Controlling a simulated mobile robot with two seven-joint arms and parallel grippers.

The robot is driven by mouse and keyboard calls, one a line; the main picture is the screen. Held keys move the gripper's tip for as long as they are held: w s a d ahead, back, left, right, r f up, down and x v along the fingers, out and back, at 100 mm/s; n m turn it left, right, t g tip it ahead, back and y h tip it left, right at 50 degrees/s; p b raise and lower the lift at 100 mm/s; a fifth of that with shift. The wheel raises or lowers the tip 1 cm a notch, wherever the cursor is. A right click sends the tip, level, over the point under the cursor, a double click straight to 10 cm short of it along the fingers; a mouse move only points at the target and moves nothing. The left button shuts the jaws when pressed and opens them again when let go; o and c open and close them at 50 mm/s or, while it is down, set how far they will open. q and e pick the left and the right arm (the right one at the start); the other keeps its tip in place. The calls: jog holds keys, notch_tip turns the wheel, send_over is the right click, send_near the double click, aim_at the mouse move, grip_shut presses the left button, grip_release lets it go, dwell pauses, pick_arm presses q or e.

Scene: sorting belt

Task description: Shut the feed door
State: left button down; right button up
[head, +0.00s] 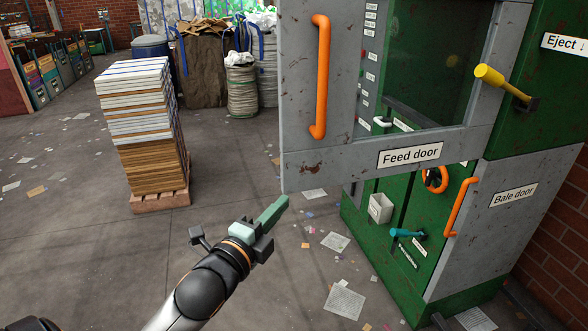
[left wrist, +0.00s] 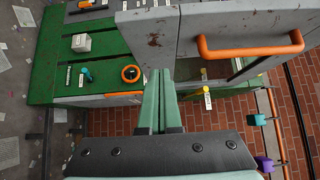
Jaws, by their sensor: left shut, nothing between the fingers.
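The feed door (head: 334,164) is a grey, rust-marked panel with a window, a "Feed door" label and an upright orange handle (head: 320,77). It stands out from the green machine, its left edge reaching past the machine's lower front, so it looks open. In the left wrist view the door (left wrist: 150,42) shows turned, with its orange handle (left wrist: 250,50) at the right. My left gripper (head: 275,212) is shut and empty, just below and left of the door's lower left corner. In the wrist view its fingertips (left wrist: 158,76) overlap the door; I cannot tell if they touch. My right gripper is not in view.
The bale door (head: 470,265) with its orange handle (head: 458,207) is below. A yellow lever (head: 502,82), a teal lever (head: 406,233) and a white box (head: 380,209) stick out from the machine. A stacked pallet (head: 160,202) stands left. The floor between is open, with scattered paper.

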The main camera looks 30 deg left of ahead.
pick_arm(q)
jog(key=p, duration=0.1)
send_near(302, 167)
jog(key=w+d, duration=0.3)
jog(key=w+a, duration=0.2)
jog(key=shift+w+a+r, duration=0.1)
jog(key=shift+w+a, duration=0.05)
jog(key=shift+a, duration=0.15)
jog(key=shift+w+a, duration=0.3)
jog(key=shift+a, duration=0.1)
